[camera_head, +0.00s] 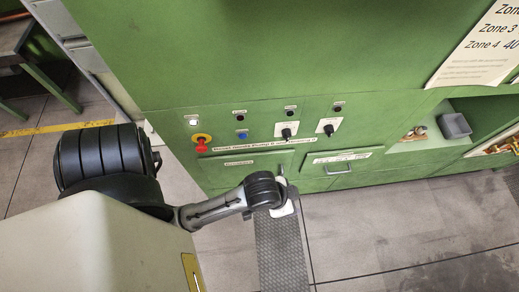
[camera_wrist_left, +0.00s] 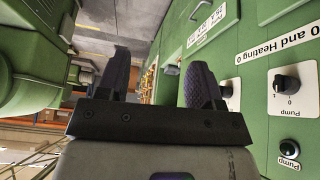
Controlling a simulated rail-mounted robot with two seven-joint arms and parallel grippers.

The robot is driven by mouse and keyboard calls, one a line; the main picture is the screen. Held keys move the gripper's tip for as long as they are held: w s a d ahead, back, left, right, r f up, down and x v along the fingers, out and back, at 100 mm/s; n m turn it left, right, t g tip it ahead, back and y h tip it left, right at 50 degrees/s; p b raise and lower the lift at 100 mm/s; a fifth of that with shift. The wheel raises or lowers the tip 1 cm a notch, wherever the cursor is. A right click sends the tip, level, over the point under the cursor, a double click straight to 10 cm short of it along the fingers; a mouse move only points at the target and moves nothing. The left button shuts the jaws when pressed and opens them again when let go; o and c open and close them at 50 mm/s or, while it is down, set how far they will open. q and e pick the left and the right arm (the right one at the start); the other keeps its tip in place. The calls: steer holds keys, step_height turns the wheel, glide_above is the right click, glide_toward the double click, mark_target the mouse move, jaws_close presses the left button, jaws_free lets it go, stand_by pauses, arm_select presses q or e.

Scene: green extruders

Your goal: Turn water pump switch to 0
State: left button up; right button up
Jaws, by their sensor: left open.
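The pump switch (camera_head: 286,132) is a black knob on a white plate, on the green panel. In the left wrist view the pump switch (camera_wrist_left: 287,84) is at the right, with 0 and 1 marks and a "Pump" label below. I cannot tell surely which mark it points to. My left gripper (camera_wrist_left: 157,80) is open and empty, its two dark fingers wide apart. The switch lies right of the fingers, untouched. In the head view my left gripper (camera_head: 282,184) is low in front of the panel, its fingers mostly hidden. My right gripper is not in view.
A second knob (camera_head: 328,129) sits to the right of the pump switch; in the wrist view it is partly hidden by a finger. A red emergency button (camera_head: 201,146) is at the left. Drawer handles (camera_head: 338,171) stick out below. A grey bin (camera_head: 454,126) stands in a recess.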

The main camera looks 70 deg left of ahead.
arm_select(q)
steer(key=s+a+r+g+y+p, duration=0.1)
steer(key=s+a+r+g+p, duration=0.2)
steer(key=s+p, duration=0.4)
step_height(320, 180, down, 26)
steer(key=s+a+t+b, duration=0.1)
steer(key=b, duration=2.5)
steer(key=shift+s+a+r+b, duration=0.15)
steer(key=shift+s+b, duration=0.1)
steer(key=shift+b, duration=0.1)
steer(key=shift+s, duration=0.1)
